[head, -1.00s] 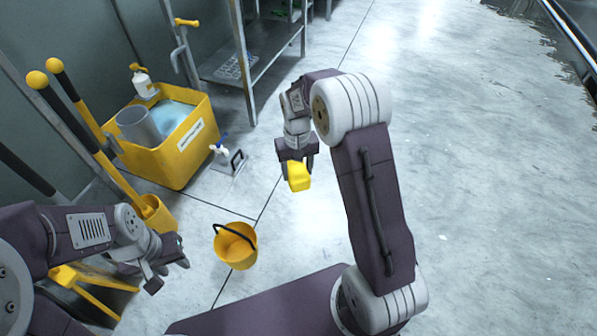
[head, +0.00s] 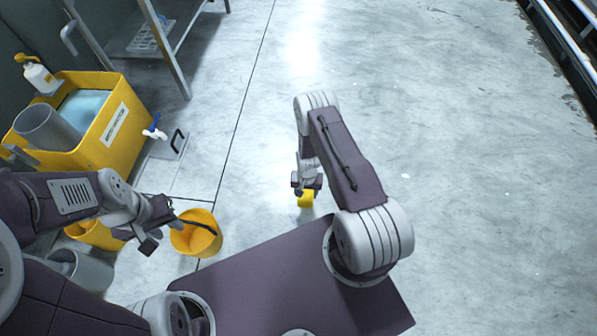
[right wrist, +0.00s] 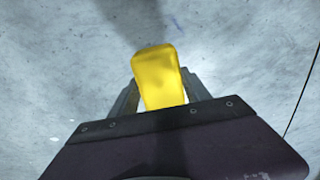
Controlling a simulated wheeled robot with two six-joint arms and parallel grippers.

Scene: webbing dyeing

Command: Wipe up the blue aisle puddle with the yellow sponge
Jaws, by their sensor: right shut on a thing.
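The yellow sponge (head: 306,199) is held in my right gripper (head: 307,188), low over the grey floor. In the right wrist view the sponge (right wrist: 158,78) stands out between the two fingers, which are shut on it. I cannot tell whether it touches the floor. No clear blue puddle shows in either view; only a faint bluish mark lies on the floor at the top of the right wrist view. My left gripper (head: 160,230) is empty, with its fingers apart, beside the yellow bucket (head: 195,240) in the head view.
A yellow tub (head: 122,140) with bluish liquid and a grey cylinder (head: 45,127) stands at the left. A white bottle (head: 40,76) and a metal rack (head: 165,50) are behind. The floor to the right is open, up to dark rails at the upper right.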

